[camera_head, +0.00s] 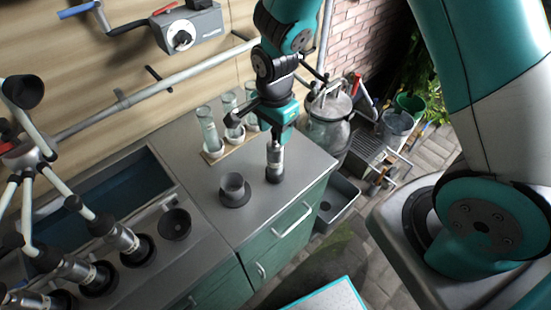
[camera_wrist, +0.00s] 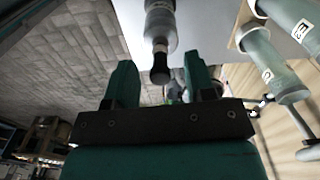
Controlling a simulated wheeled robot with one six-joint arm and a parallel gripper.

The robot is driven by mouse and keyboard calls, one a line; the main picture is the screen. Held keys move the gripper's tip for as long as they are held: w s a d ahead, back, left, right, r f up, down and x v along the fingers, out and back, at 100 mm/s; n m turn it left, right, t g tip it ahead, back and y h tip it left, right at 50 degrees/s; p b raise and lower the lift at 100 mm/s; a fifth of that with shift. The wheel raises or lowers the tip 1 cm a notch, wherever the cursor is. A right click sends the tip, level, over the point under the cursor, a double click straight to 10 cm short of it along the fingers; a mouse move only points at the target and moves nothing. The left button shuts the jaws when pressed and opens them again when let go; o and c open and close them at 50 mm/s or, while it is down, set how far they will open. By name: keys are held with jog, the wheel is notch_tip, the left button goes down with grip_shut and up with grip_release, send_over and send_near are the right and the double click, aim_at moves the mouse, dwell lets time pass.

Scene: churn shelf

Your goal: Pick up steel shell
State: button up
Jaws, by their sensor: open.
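The steel shell (camera_head: 274,165) stands upright on the grey counter, a metal cylinder with a dark, narrower top. It also shows in the wrist view (camera_wrist: 161,32), its dark end pointing down the picture toward the gap between my fingers. My gripper (camera_head: 277,128) is at the upper part of the shell in the head view. In the wrist view my gripper (camera_wrist: 160,62) has its two teal fingers apart, one on each side of the shell's dark end, with gaps visible. The exact contact at the shell's top is hidden in the head view.
A dark round cup (camera_head: 234,187) stands left of the shell. Labelled glass cylinders (camera_head: 209,130) stand on a wooden tray (camera_head: 219,156) behind. More metal shells (camera_head: 115,235) hang at the left. A milk can (camera_head: 330,118) stands beyond the counter. The counter's front is clear.

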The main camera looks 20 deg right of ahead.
jog(key=shift+f, duration=0.3)
grip_shut()
jog(key=shift+w, duration=0.1)
